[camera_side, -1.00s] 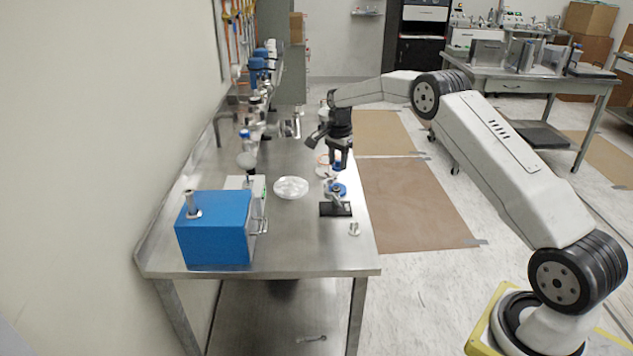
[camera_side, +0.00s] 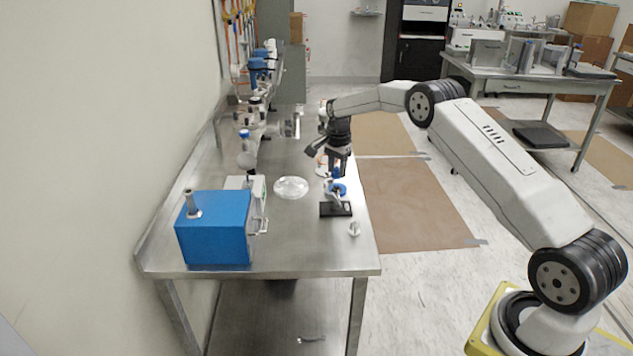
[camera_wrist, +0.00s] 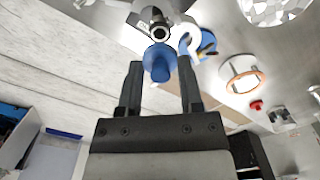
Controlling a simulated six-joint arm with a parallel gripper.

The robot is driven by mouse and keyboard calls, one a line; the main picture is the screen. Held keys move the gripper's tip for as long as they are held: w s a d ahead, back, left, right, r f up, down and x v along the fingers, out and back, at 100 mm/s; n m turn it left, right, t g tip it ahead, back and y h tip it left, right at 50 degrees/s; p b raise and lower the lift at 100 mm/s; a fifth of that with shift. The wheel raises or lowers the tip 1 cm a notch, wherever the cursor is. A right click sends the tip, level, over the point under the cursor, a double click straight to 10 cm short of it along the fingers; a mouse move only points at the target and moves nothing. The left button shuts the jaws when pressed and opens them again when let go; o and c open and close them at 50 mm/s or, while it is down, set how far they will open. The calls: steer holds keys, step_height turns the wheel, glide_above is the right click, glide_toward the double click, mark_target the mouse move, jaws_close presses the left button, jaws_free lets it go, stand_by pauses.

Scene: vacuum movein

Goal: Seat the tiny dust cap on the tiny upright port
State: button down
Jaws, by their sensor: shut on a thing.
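The tiny dust cap (camera_wrist: 158,63) is blue and sits between the fingertips of my gripper (camera_wrist: 160,66), which is shut on it. In the side view my gripper (camera_side: 338,166) points down, with the cap (camera_side: 335,174) just below its fingers. The upright port (camera_wrist: 160,31) is a small metal tube with a dark opening, directly beyond the cap in the wrist view. It stands on a black base (camera_side: 336,209), with a blue part (camera_wrist: 207,44) beside it. The cap is very close to the port top; I cannot tell whether they touch.
A blue pump box (camera_side: 213,230) stands at the table's front left. A clear glass dish (camera_side: 291,187) lies left of the port, and a small metal fitting (camera_side: 354,229) lies in front. An orange-rimmed ring (camera_wrist: 240,74) and a red piece (camera_wrist: 257,105) lie nearby. Glassware lines the back.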

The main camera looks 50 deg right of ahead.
steer(key=shift+f, duration=1.75)
steer(key=shift+f, duration=0.6)
stand_by(1.2)
steer(key=shift+c, duration=0.8)
jaws_free()
steer(key=shift+w+r, duration=0.1)
steer(key=shift+r, duration=0.05)
steer(key=shift+r, duration=0.2)
steer(key=shift+s+r, duration=0.2)
steer(key=shift+r, duration=3.4)
steer(key=shift+a, duration=0.15)
